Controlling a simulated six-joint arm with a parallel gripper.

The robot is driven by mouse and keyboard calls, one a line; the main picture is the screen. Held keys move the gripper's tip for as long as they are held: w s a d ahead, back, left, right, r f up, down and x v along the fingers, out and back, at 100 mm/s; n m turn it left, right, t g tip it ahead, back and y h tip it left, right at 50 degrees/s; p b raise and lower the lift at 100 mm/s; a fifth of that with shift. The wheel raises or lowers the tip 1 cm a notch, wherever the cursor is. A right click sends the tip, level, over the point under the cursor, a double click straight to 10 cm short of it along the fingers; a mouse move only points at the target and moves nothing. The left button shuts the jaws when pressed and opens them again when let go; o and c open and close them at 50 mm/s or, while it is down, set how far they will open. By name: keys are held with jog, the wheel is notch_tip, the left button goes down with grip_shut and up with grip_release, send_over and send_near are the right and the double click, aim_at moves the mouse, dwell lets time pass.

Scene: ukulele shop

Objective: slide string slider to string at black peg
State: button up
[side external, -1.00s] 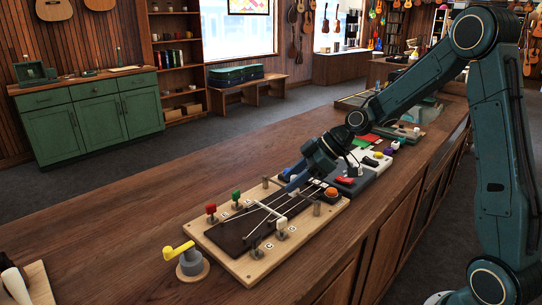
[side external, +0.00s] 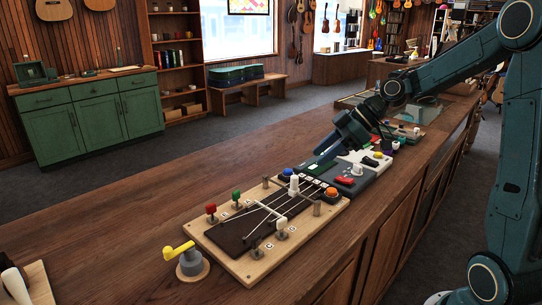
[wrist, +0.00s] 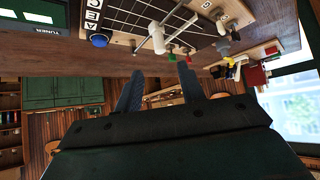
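The string board (side external: 258,263) lies on the counter with a dark fretboard and pale strings. A white upright piece (side external: 293,185), apparently the string slider, stands over the strings near the blue button; it also shows in the wrist view (wrist: 158,38). Pegs include a red one (side external: 211,209), a green one (side external: 236,195) and a white one (side external: 280,222). I cannot clearly pick out the black peg. My gripper (side external: 316,168) is above and behind the slider, apart from it. In the wrist view its two fingers (wrist: 160,90) are spread with nothing between them.
A blue button (side external: 288,172) and an orange button (side external: 331,193) sit at the board's far end. A tuner box (side external: 345,185) is close behind it. A yellow crank (side external: 180,250) stands at the near left. The counter left of the board is clear.

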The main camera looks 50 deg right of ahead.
jog(key=shift+v, duration=1.9)
jog(key=s+a+r+m+g+h, duration=0.15)
jog(key=s+a+m+h, duration=0.25)
jog(key=s+a, duration=0.4)
jog(key=s+a+f+m+h, duration=0.1)
jog(key=s+m, duration=0.4)
jog(key=s, duration=0.7)
jog(key=shift+a+t+h, duration=0.35)
jog(key=shift+a+h, duration=0.1)
jog(key=shift+h, duration=0.25)
